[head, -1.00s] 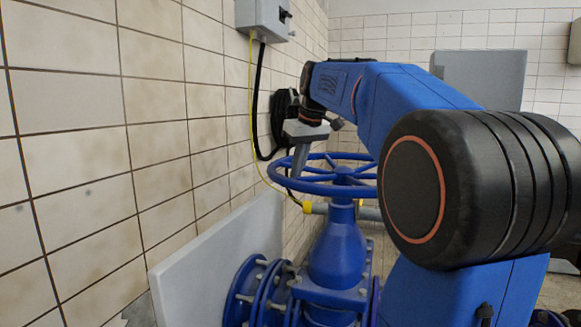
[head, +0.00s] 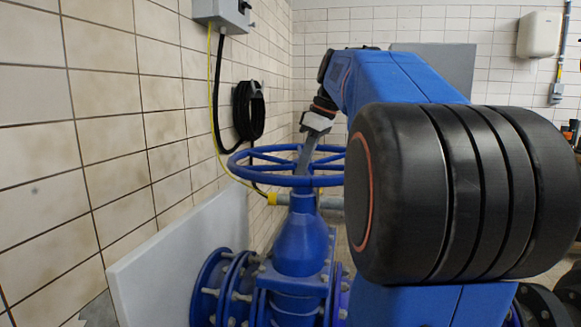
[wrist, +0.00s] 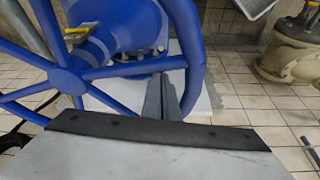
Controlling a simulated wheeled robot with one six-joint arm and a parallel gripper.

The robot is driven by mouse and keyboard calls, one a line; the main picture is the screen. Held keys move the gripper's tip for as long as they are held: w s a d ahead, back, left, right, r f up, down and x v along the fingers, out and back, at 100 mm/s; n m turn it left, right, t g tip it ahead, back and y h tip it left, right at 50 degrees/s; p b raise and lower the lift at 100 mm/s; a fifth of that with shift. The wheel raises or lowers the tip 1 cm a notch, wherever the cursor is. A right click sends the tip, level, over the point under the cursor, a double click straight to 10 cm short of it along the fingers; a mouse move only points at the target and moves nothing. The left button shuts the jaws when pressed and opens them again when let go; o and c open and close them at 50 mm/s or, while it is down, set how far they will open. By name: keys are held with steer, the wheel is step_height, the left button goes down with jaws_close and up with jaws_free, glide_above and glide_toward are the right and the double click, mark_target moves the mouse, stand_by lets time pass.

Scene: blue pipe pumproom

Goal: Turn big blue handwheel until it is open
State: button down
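The big blue handwheel (head: 243,171) lies roughly level on top of a blue valve body (head: 304,245) in the head view. In the wrist view its rim (wrist: 188,40), spokes (wrist: 125,69) and hub (wrist: 67,80) fill the upper left. My gripper (head: 303,166) points down at the wheel, behind the hub in the head view. In the wrist view my gripper (wrist: 162,82) has its two dark fingers close together, shut, beside the inner side of the rim and close to a spoke. Nothing shows between them. Whether they touch the wheel, I cannot tell.
A tiled wall (head: 110,130) with a grey box (head: 222,13) and a coiled black hose (head: 249,112) stands left. A pale panel (head: 180,265) is behind the pipe flange. A beige valve (wrist: 288,55) stands at right in the wrist view, with tiled floor between.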

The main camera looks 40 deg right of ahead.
steer(key=shift+s+d, duration=0.85)
steer(key=shift+d, duration=0.3)
